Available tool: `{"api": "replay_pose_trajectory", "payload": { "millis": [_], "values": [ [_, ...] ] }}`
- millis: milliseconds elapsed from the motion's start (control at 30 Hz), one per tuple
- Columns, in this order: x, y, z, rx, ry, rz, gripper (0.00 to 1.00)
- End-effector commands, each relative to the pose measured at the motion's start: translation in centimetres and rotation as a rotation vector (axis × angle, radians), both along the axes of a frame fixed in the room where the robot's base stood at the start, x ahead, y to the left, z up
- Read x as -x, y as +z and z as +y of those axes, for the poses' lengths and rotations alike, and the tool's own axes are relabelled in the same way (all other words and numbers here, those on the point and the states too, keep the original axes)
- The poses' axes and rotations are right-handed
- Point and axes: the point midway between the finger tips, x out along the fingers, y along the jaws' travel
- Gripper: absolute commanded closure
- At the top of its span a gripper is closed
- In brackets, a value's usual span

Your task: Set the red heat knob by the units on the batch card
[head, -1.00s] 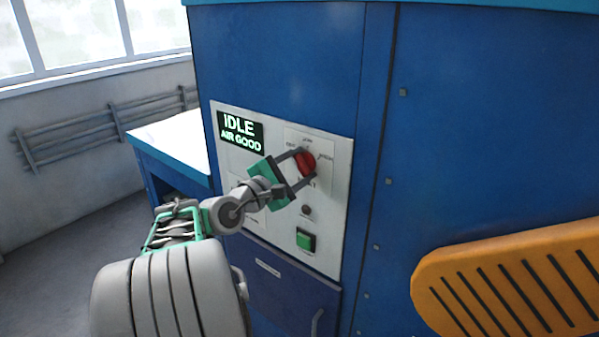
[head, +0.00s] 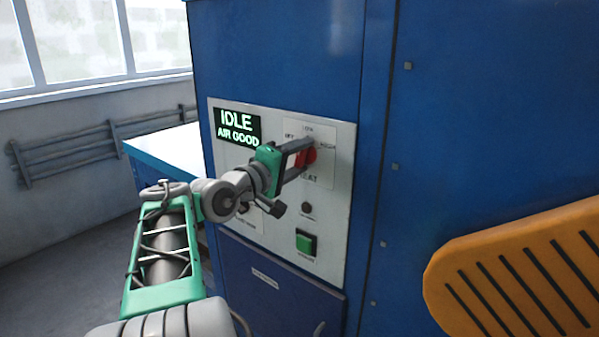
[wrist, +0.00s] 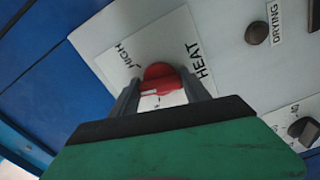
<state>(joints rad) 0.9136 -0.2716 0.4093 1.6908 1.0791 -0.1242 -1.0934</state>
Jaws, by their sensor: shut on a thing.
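The red heat knob (head: 308,156) sits on a white plate on the blue dryer's panel, with labels around it; HIGH is at its right in the head view. In the wrist view the red knob (wrist: 160,78) shows a white pointer mark between my fingers, near the words HEAT and HIGH. My gripper (head: 300,150) is shut on the knob, its two fingers on either side. The display (head: 238,127) reads IDLE, AIR GOOD. The batch card is not visible in these frames.
Below the knob are a small dark DRYING lamp (head: 307,208) and a green button (head: 306,242). A black knob (wrist: 303,131) with a scale shows in the wrist view. An orange slotted part (head: 520,275) stands at the right. A white-topped bench (head: 165,148) is behind left.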

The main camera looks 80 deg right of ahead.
Motion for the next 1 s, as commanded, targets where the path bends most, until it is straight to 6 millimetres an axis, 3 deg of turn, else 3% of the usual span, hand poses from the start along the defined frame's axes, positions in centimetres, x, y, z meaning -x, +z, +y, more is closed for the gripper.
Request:
{"api": "replay_pose_trajectory", "payload": {
  "millis": [600, 1000],
  "values": [
    [-0.13, -0.67, -0.06, 0.224, 0.001, -0.518, 0.86],
    [-0.19, -0.45, -0.08, 0.305, 0.001, -0.711, 0.86]
  ]
}}
